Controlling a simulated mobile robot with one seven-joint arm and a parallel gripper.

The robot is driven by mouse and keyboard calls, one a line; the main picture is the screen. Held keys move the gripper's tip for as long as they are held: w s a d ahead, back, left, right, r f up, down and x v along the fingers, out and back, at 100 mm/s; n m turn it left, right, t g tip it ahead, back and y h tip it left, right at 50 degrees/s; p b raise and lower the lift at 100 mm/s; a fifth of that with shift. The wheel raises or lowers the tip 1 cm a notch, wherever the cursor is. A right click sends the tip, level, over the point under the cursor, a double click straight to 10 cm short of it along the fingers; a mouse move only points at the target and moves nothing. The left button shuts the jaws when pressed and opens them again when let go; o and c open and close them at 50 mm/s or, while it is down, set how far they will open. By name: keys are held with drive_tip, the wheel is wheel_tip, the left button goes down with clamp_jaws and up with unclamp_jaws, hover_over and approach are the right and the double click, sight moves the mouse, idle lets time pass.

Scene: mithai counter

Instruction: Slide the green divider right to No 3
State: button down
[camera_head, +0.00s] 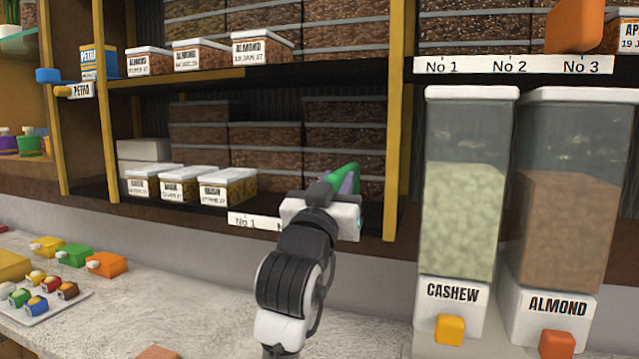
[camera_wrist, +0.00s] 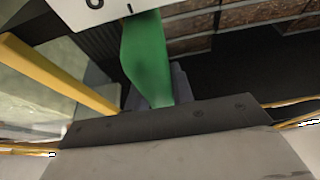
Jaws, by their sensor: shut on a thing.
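The green divider (camera_head: 346,176) stands at the front of the lower shelf, partly hidden by my gripper (camera_head: 338,190) in the head view. In the wrist view the green divider (camera_wrist: 145,60) rises from between the grey fingers of my gripper (camera_wrist: 158,97), which is shut on it. The lower shelf's white label strip (camera_head: 240,217) shows No 1 at its left end; my arm hides the rest. Part of a white label (camera_wrist: 95,8) also shows in the wrist view beside the divider.
Labelled boxes (camera_head: 228,187) stand left of the divider on the lower shelf. A yellow post (camera_head: 396,130) bounds the shelf at right. Cashew (camera_head: 462,210) and almond (camera_head: 560,220) dispensers stand farther right. An upper strip (camera_head: 475,66) reads No 1 to No 3, with an orange piece (camera_head: 574,25) above it.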

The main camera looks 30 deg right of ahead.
drive_tip(key=shift+s+d, duration=0.15)
drive_tip(key=c, duration=1.2)
unclamp_jaws()
drive_tip(key=shift+s+d, duration=0.1)
drive_tip(key=b+v, duration=0.4)
drive_tip(key=v, duration=1)
